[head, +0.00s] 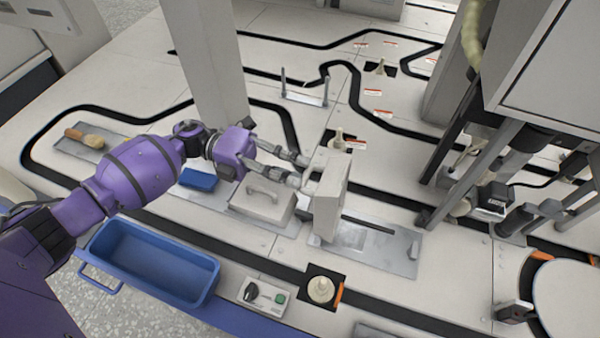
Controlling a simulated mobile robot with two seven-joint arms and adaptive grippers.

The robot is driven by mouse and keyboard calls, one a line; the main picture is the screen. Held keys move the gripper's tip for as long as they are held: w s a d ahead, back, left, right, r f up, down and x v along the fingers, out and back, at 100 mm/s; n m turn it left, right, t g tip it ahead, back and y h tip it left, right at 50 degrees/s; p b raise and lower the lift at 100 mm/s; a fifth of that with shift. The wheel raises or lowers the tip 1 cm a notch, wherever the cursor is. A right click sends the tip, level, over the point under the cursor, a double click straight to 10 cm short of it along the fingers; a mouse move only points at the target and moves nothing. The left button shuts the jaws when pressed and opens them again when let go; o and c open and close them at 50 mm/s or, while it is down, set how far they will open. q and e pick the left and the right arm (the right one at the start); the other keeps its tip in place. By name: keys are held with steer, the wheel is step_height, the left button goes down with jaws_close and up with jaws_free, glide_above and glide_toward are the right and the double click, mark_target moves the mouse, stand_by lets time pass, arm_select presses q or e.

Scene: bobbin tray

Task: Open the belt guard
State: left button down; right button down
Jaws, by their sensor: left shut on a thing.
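An upright light-grey box-like cover, which looks like the belt guard (334,196), stands on a metal plate (395,256) with a dark slot. My left gripper (308,173) reaches in from the left. Its fingers are shut on the guard at its left side, near the top; the exact contact is partly hidden. A lower light-grey box with a bar handle (262,203) sits just left of the guard, below my gripper. My right gripper is not in view.
A blue bin (150,262) and a small switch box (263,297) are at the front. A cream bobbin (320,289) stands at front centre. A blue block (199,179) and a brush (84,136) lie left. A grey column (205,60) rises behind my arm; machinery stands right.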

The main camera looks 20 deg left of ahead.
arm_select(q)
steer(key=shift+s+a+f, duration=0.1)
steer(key=shift+a+f, duration=0.15)
steer(key=shift+f, duration=0.35)
steer(key=shift+s+a+f, duration=0.1)
steer(key=shift+a+f, duration=0.1)
steer(key=shift+f, duration=0.35)
steer(key=c, duration=1.9)
jaws_free()
steer(key=shift+w+d+f, duration=0.1)
steer(key=shift+o, duration=0.2)
steer(key=a+r, duration=0.1)
steer(key=a, duration=1.1)
steer(key=shift+r, duration=0.3)
